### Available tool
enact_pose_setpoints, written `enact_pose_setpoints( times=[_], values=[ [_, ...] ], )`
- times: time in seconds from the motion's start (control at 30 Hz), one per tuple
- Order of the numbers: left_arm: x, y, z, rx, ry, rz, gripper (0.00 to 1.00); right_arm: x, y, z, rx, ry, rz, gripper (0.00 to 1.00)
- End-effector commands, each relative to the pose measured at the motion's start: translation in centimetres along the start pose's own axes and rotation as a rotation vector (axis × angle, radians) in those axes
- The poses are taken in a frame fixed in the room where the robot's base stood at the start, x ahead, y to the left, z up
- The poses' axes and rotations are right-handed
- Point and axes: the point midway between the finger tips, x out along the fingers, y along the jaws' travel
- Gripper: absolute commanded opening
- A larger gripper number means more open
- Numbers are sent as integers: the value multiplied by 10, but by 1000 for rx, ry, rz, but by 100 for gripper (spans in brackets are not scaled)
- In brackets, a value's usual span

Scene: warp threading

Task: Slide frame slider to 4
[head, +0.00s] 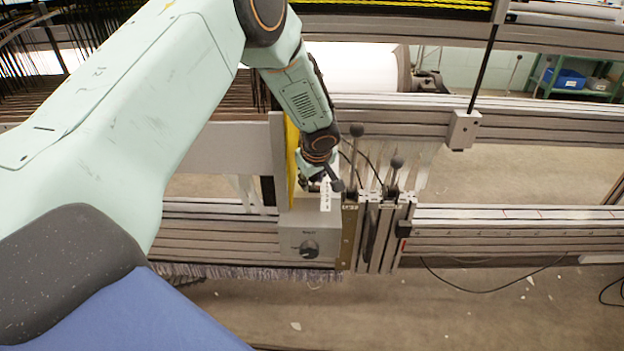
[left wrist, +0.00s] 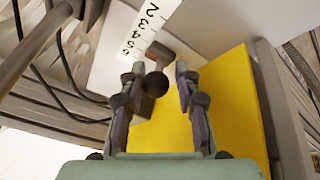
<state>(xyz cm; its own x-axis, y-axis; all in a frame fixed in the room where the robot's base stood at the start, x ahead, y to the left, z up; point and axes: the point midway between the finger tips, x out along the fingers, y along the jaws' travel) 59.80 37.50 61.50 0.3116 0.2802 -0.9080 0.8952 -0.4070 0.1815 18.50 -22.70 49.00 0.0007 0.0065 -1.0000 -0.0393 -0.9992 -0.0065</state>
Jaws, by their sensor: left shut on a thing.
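The frame slider (left wrist: 156,84) shows in the left wrist view as a dark round knob on a short stem. It sits between the fingers of my left gripper (left wrist: 158,74), which is shut on it. A white scale with printed numbers (left wrist: 140,28) lies just beyond the knob. In the head view my left gripper (head: 325,180) is low at the machine, close to the top of this white scale (head: 326,198). I cannot read which number the slider stands at. My right gripper is not in view.
A grey box with a dial (head: 309,247) is below the gripper. A yellow panel (head: 292,160) stands close on its left. Levers with dark ball knobs (head: 396,163) and thin cables are close on its right. Metal rails (head: 510,215) run to the right.

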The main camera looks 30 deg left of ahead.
Motion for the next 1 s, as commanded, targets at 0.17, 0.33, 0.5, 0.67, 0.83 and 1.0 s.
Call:
enact_pose_setpoints(
  times=[0.17, 0.33, 0.5, 0.67, 0.83, 1.0],
  values=[
    [-2, 11, -2, -4, -1, 26, 0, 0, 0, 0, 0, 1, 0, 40],
    [-2, 11, -3, -5, 0, 27, 0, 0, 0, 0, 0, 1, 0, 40],
    [-2, 11, -3, -4, 0, 26, 40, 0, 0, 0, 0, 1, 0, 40],
    [-1, 8, -2, -2, -1, 20, 48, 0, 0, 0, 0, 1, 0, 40],
    [-1, 6, -1, -1, -2, 16, 48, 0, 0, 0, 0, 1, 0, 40],
    [-9, 5, 0, -1, -2, 16, 48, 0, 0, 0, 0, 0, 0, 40]
  ],
)
